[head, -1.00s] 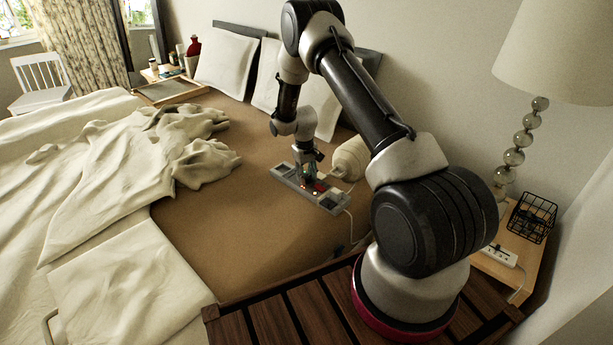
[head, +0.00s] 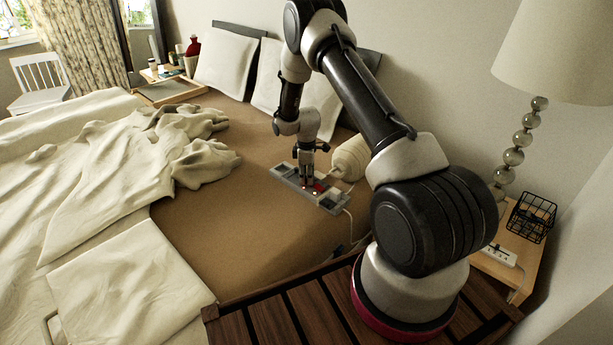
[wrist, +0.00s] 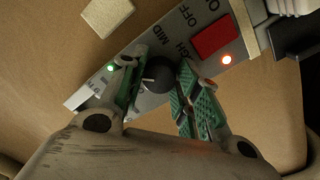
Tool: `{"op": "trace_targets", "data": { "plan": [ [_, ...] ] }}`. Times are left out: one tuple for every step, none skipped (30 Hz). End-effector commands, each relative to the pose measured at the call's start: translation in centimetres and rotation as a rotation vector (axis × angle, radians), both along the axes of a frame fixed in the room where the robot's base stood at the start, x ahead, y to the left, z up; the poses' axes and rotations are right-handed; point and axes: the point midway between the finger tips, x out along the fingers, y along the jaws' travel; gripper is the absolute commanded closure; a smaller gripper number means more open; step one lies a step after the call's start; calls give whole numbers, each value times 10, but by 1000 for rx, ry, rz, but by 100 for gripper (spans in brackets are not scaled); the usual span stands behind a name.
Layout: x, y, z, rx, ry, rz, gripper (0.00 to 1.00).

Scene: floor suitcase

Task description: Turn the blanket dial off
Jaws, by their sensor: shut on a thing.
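The blanket control panel (head: 334,205) is a long pale grey box lying on the brown sheet. In the wrist view the panel (wrist: 150,105) runs diagonally and bears the words OFF, MID and HIGH, the last partly covered. The round black dial (wrist: 158,75) stands on it with a pale pointer mark directed to the left. My gripper (wrist: 156,68) points down with its green-padded fingers on either side of the dial, shut on it. In the head view my gripper (head: 308,184) hides the dial.
A cream roll (head: 350,158) lies close behind the panel. A cord (head: 350,226) leaves its near end. Bare sheet lies to the left.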

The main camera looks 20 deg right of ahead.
Motion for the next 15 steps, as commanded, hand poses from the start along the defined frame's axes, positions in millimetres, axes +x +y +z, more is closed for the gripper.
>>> {"op": "trace_targets", "data": {
  "plan": [
    [0,-1,0,0,0,40,92],
    [0,-1,0,0,0,68,92],
    [0,-1,0,0,0,107,92],
    [0,-1,0,-1,0,135,92],
    [0,-1,0,0,0,163,92],
    [0,-1,0,0,0,200,92],
    [0,-1,0,0,0,229,92],
    [0,-1,0,0,0,257,92],
    [0,-1,0,0,0,295,92],
    [1,-1,0,0,0,324,92],
    [0,-2,0,0,0,350,92],
    [0,-2,0,0,0,384,92],
    [1,-2,0,0,0,410,92],
    [1,-2,0,0,0,436,92],
    [1,-2,0,-1,0,467,92]
  ]
}}
